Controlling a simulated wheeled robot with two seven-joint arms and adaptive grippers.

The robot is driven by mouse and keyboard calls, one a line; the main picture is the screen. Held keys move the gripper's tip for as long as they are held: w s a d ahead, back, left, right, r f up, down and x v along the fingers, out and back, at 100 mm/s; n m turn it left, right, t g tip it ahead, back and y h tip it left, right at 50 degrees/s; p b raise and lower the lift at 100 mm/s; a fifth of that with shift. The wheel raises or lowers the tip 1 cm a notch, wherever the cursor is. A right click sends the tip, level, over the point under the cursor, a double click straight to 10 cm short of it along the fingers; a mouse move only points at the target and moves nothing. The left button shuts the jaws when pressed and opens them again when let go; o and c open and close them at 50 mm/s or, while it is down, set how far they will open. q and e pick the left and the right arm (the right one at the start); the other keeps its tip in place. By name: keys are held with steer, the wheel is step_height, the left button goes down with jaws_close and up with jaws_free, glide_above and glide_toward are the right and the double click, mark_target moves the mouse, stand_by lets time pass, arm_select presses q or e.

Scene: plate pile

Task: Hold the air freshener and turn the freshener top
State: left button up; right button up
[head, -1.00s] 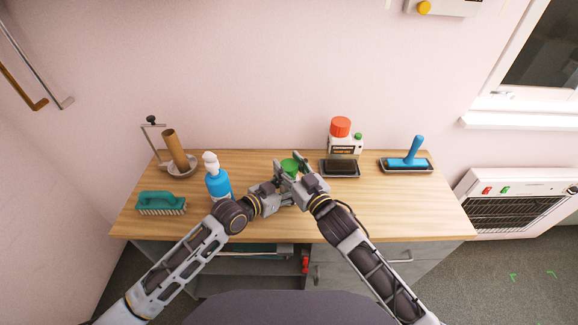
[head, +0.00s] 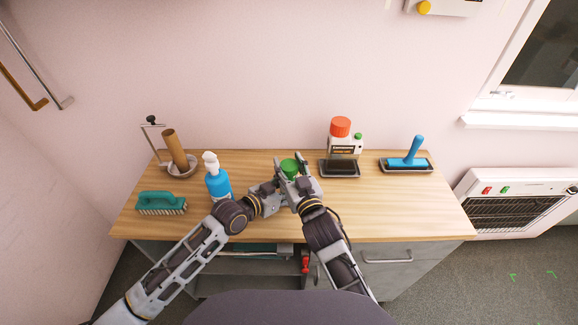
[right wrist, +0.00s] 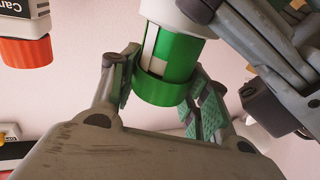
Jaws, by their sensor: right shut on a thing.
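The air freshener's green top (head: 289,166) shows between the two grippers at the middle of the table. In the right wrist view, which looks upside down, its green part (right wrist: 170,68) joins a white body (right wrist: 172,14). My right gripper (head: 295,173) has its fingers on both sides of the green top and is shut on it. My left gripper (head: 272,190) comes in from the left at the white body, and its fingers look closed around it. The lower part of the freshener is hidden by the grippers in the head view.
A blue spray bottle (head: 217,182) stands close to my left arm. A teal brush (head: 160,203) lies at the left. A blue-handled tool (head: 413,152) is at the right. The table's front right (head: 400,210) is clear.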

mark_target(290, 165)
steer(key=shift+w+d, duration=0.1)
steer(key=shift+d, duration=0.05)
steer(key=o, duration=1)
steer(key=shift+o, duration=0.2)
steer(key=shift+r, duration=5)
